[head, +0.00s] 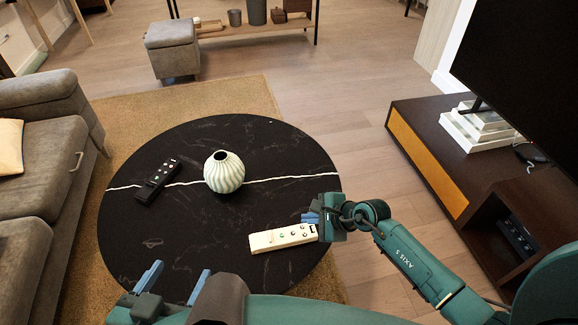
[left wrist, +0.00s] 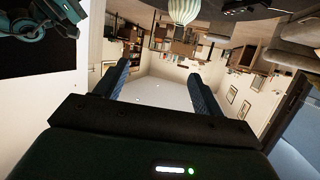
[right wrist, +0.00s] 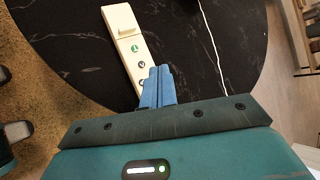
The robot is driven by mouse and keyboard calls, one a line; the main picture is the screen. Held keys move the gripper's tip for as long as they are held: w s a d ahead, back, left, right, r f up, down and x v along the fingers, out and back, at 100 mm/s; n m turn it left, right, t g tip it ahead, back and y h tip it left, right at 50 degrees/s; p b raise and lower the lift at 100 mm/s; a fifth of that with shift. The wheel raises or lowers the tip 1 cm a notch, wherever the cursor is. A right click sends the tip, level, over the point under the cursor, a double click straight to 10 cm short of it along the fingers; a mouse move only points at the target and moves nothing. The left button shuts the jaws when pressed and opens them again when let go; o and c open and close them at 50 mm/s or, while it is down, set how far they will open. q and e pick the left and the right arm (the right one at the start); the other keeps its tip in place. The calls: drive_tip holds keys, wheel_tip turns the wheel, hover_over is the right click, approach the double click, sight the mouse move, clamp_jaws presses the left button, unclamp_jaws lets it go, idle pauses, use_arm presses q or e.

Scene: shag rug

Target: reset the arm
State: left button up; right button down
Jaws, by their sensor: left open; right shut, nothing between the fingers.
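My left gripper (head: 176,280) is open and empty at the bottom of the head view, by the near edge of the round black table (head: 150,235). Its two spread fingers show in the left wrist view (left wrist: 158,72) with nothing between them. My right gripper (head: 312,218) is over the table's right side, beside the right end of a white remote (head: 278,239). In the right wrist view its blue fingers (right wrist: 160,80) are shut together with nothing between them. They overlap the near end of the white remote (right wrist: 124,35); I cannot tell whether they touch it.
A pale ribbed vase (head: 224,172) and a black remote (head: 158,180) stand and lie on the table. A grey sofa (head: 40,210) is at the left, a TV stand (head: 425,150) at the right. Open floor (head: 350,120) lies between the table and the stand.

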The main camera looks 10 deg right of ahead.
drive_tip(key=s+a+r+m+t+y, duration=0.3)
drive_tip(key=s+r+m, duration=0.1)
drive_tip(key=r+m, duration=0.4)
drive_tip(key=s+a+r+m+t+y, duration=0.25)
drive_tip(key=s+a+r+m, duration=0.2)
drive_tip(key=m, duration=0.55)
use_arm(q)
drive_tip(key=r+g+p, duration=0.1)
drive_tip(key=p, duration=0.5)
drive_tip(key=a+r+g+y+p, duration=0.1)
drive_tip(key=r+p, duration=0.1)
drive_tip(key=p, duration=0.4)
drive_tip(key=r+n+g+p, duration=0.1)
drive_tip(key=p, duration=0.5)
drive_tip(key=shift+s+a+r+y, duration=0.2)
drive_tip(key=shift+s+r+y, duration=0.05)
drive_tip(key=shift+y, duration=0.05)
use_arm(e)
drive_tip(key=s+d+r+m+h, duration=0.3)
drive_tip(key=s+r+m+h, duration=0.1)
drive_tip(key=m, duration=1.2)
drive_tip(key=s+d+r+m+g+h, duration=0.1)
drive_tip(key=s+d+r+m+h, duration=0.3)
drive_tip(key=m, duration=1.2)
drive_tip(key=shift+s+m, duration=0.4)
drive_tip(key=shift+s, duration=0.15)
